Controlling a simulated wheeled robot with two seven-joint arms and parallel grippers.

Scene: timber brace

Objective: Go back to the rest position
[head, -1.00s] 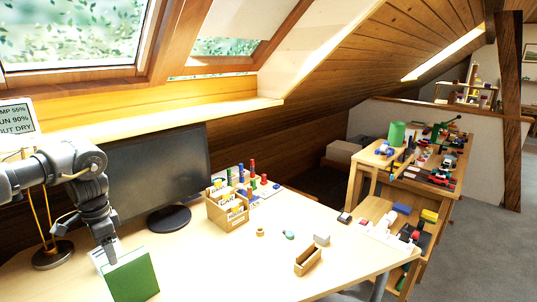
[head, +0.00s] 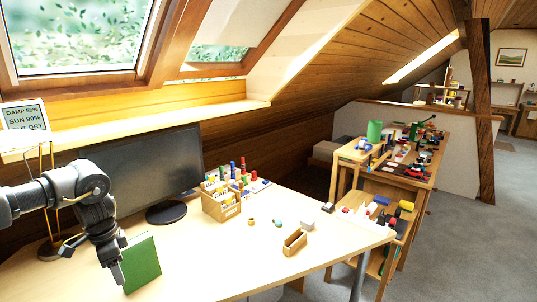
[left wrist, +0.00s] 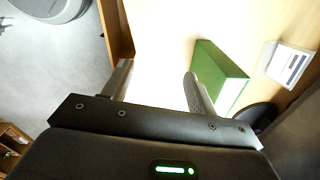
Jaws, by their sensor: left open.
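My left gripper (head: 118,272) is in the lower left of the head view, pointing down just left of a green book-like box (head: 141,263) that stands on the desk (head: 225,268). In the left wrist view my left gripper (left wrist: 158,88) has its two fingers spread with nothing between them. The green box (left wrist: 220,75) stands to the right of the fingers there, apart from them. My right gripper is not in view.
A monitor (head: 150,172) stands behind the arm, beside a sign (head: 25,116) on a stand. A wooden card box (head: 221,204) and a small wooden tray (head: 294,242) are on the desk. A cluttered workbench (head: 400,178) stands at right. The desk's front middle is clear.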

